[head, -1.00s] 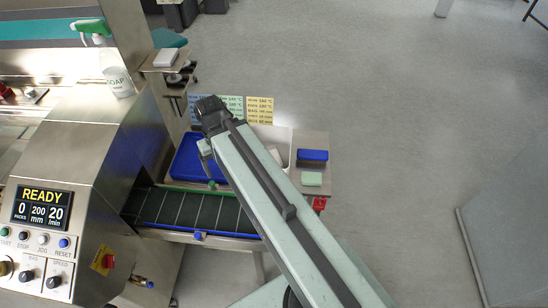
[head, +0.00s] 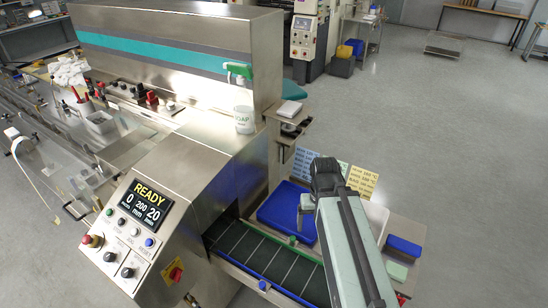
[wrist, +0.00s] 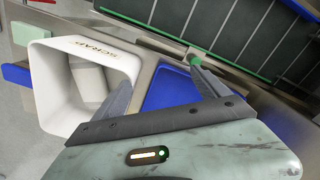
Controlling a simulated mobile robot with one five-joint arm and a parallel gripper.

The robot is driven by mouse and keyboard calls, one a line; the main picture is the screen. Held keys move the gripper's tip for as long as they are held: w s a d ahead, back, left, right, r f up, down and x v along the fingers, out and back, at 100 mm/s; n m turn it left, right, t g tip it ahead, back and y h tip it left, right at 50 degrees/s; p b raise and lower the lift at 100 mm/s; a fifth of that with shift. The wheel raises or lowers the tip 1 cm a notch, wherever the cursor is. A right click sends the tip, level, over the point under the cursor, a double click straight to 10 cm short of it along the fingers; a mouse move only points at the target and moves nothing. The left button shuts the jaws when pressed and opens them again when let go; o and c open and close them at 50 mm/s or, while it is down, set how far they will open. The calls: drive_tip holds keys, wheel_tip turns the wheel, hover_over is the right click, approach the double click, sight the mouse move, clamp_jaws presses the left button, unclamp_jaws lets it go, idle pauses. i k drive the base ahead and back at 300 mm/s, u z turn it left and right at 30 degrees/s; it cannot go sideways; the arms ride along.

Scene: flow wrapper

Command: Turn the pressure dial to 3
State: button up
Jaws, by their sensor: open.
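I cannot pick out a dial marked as pressure in these frames. The control panel (head: 142,232) of the steel flow wrapper stands at the left in the head view, with a READY display (head: 148,203), push buttons and two black knobs, one here (head: 110,257) and one lower right (head: 127,272). The knobs' labels are too small to read surely. My gripper (head: 305,209) is right of the panel, above the blue tray and well apart from the knobs. In the wrist view my gripper (wrist: 160,78) is open and empty, with its fingers spread over the tray area.
A green-edged conveyor (head: 262,256) runs below my arm. A blue tray (head: 282,209) and a white scrap bin (wrist: 47,100) lie under the gripper. A soap bottle (head: 243,120) stands on the machine. A red switch (head: 175,274) sits on the panel's side. Grey floor is open at right.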

sight(170, 106)
drive_tip(key=z, duration=0.05)
drive_tip(key=k, duration=1.65)
drive_tip(key=u, duration=1.1)
drive_tip(key=i, duration=1.25)
drive_tip(key=u, duration=1.2)
drive_tip(key=i, duration=2.05)
drive_tip(key=z, duration=0.65)
drive_tip(key=i, duration=1.45)
drive_tip(key=z, duration=0.85)
drive_tip(key=k, duration=0.55)
